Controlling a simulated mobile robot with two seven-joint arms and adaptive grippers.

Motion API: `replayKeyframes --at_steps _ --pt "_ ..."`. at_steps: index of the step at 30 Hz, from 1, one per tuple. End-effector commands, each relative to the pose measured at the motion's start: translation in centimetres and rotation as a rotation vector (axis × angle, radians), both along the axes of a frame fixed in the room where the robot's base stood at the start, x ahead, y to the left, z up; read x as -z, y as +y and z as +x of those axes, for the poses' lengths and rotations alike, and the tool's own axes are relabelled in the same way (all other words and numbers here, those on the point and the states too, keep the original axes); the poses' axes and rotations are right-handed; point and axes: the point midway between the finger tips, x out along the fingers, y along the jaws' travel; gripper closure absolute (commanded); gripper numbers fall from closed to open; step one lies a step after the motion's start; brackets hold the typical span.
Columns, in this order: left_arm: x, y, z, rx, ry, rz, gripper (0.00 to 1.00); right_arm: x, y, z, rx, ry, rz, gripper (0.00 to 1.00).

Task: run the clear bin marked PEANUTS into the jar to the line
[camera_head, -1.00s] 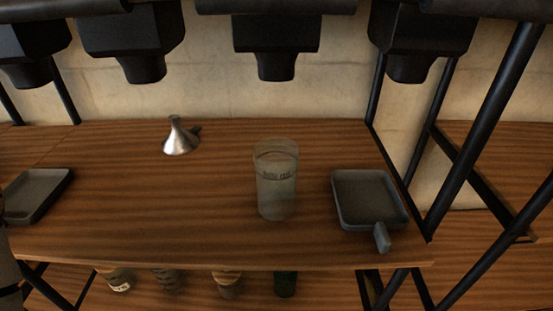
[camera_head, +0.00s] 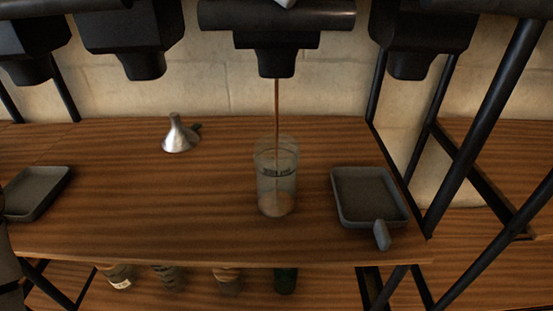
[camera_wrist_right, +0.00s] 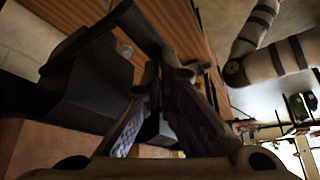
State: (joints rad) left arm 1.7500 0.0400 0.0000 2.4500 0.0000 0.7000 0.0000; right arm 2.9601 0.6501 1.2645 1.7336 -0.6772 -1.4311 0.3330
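The clear jar (camera_head: 276,185) stands upright on the wooden counter, with a printed line near its upper part. A thin brown stream (camera_head: 276,105) falls into it from the black nozzle (camera_head: 276,66) directly above. A shallow pale brown layer lies at the jar's bottom, well below the line. The bin above the nozzle and its label are out of view. My right gripper's fingers (camera_wrist_right: 160,72) are close together against dark dispenser parts in the right wrist view; whether they grip anything is unclear. My left gripper is not in view.
Other black nozzles (camera_head: 145,66) hang on both sides. A metal funnel (camera_head: 180,136) stands left of the jar. A grey tray (camera_head: 344,215) lies to its right, another tray (camera_head: 36,192) at far left. Several containers (camera_head: 227,281) sit below the counter's front edge.

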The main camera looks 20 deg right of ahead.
Motion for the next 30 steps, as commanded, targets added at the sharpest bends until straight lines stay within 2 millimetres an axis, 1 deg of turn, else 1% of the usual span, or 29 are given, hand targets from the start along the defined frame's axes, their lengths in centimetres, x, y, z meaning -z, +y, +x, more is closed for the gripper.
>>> replayKeyframes --at_steps 7,16,23,30 --pt "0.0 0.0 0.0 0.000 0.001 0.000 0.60 0.8 -0.1 0.2 0.002 0.001 -0.001 1.00" --pt "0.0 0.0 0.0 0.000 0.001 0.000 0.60 0.9 -0.1 0.2 0.003 0.001 0.000 1.00" --pt "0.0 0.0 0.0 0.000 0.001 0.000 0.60 1.6 -0.2 0.3 0.004 0.000 0.000 1.00" --pt "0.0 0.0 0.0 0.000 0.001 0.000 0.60 1.7 -0.2 0.3 0.004 0.000 0.000 1.00"
